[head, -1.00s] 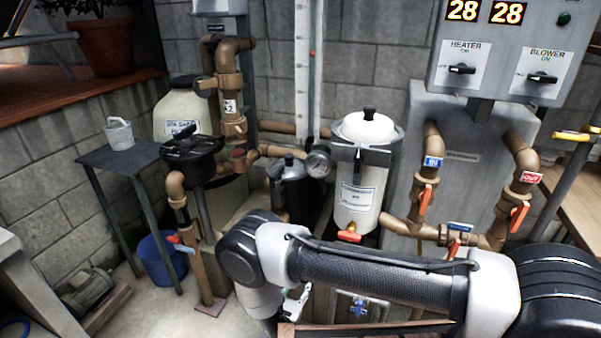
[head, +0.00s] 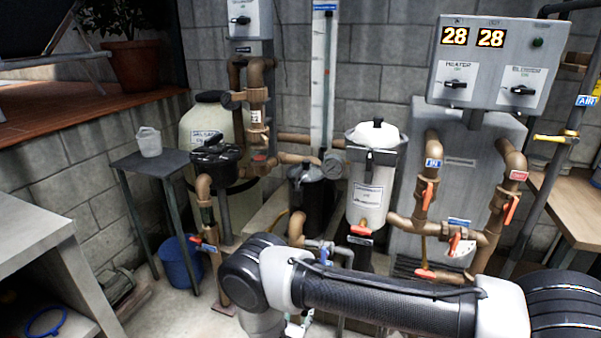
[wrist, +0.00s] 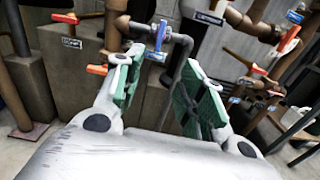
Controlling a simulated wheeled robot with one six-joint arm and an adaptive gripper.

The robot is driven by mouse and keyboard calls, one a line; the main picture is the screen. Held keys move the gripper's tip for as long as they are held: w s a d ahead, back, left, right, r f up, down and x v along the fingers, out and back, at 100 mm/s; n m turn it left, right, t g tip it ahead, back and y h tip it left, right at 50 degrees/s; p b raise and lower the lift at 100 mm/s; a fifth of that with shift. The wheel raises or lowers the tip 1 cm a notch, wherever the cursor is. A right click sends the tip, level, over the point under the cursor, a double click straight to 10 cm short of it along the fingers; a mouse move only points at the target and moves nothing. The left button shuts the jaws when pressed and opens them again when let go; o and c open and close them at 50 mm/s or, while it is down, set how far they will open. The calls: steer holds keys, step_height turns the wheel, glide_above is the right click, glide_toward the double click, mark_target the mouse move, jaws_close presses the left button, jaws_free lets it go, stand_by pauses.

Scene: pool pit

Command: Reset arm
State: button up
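My gripper (wrist: 160,88) shows in the wrist view with its two green-padded fingers spread apart and nothing between them. Beyond the fingertips are a grey pipe and a blue-handled valve (wrist: 160,38). In the head view my arm (head: 390,295) stretches across the lower right, bent at the elbow on the left. The gripper is mostly hidden below the arm there; only small white parts show near the bottom edge.
Brown pipes with orange-handled valves (head: 427,195) stand behind the arm. A white filter canister (head: 370,190), a grey heater cabinet (head: 455,175) and a control panel (head: 490,65) stand behind. A small table (head: 165,161) and shelf unit (head: 30,222) are at left.

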steer(key=w+d+r+m+g+h, duration=0.3)
steer(key=d+r+m, duration=0.15)
steer(key=r, duration=0.55)
steer(key=w+d+r+m+g+h, duration=0.2)
steer(key=w+d+r+m+g, duration=0.25)
steer(key=r, duration=0.45)
steer(key=w+d+r+m+g+h, duration=0.2)
steer(key=d+r+m+g+h, duration=0.15)
steer(key=d+r, duration=0.45)
steer(key=s+d+r+m+g+y, duration=0.2)
steer(key=s+d+r+m+g, duration=0.15)
steer(key=d+r, duration=0.35)
steer(key=s+d+r+m+g+y, duration=0.25)
steer(key=d+r+m, duration=0.2)
steer(key=r, duration=0.45)
steer(key=s+d+r+m+t+y, duration=0.1)
steer(key=s+d+r+m+y, duration=0.1)
steer(key=s, duration=0.6)
steer(key=s+d+r+m+t+y, duration=0.2)
steer(key=s+d+r+m+y, duration=0.1)
steer(key=s, duration=0.5)
steer(key=s+d+r+m+t+y, duration=0.1)
steer(key=s+d+r+m+y, duration=0.1)
steer(key=s+r+m+y, duration=0.3)
steer(key=s+r+m, duration=0.1)
steer(key=s, duration=0.2)
steer(key=shift+s+d, duration=0.2)
steer(key=shift+s, duration=0.05)
